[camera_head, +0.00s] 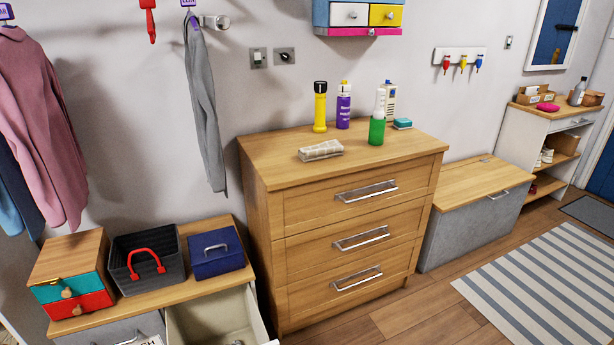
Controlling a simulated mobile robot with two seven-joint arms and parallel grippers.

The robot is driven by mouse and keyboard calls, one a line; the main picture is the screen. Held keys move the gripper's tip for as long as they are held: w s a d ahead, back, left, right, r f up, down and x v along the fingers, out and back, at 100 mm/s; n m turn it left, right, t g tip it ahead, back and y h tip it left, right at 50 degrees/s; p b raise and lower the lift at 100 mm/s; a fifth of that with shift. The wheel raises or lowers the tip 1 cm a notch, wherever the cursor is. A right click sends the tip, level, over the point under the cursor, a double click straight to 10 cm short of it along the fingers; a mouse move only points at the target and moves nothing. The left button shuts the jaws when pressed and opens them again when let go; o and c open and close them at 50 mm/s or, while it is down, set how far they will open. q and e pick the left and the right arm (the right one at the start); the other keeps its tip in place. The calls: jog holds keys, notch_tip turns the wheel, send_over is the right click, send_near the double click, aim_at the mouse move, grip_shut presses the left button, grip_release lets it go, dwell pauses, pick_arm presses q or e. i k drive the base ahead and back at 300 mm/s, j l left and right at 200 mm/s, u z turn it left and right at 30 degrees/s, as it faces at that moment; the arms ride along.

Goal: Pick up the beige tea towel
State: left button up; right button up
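The beige tea towel (321,151) lies folded on top of the wooden chest of drawers (272,168), near its front left part. It looks like a small flat bundle with a faint check pattern. Nothing covers it. Neither of my grippers shows in the head view.
An open drawer (212,312) juts out at lower left. The chest top's front edge is clear.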

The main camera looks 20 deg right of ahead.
aim_at(331, 148)
jog(key=i+l+u, duration=0.25)
jog(key=l+u, duration=0.15)
jog(key=l, duration=0.8)
jog(key=l+u, duration=0.4)
jog(key=l, duration=0.75)
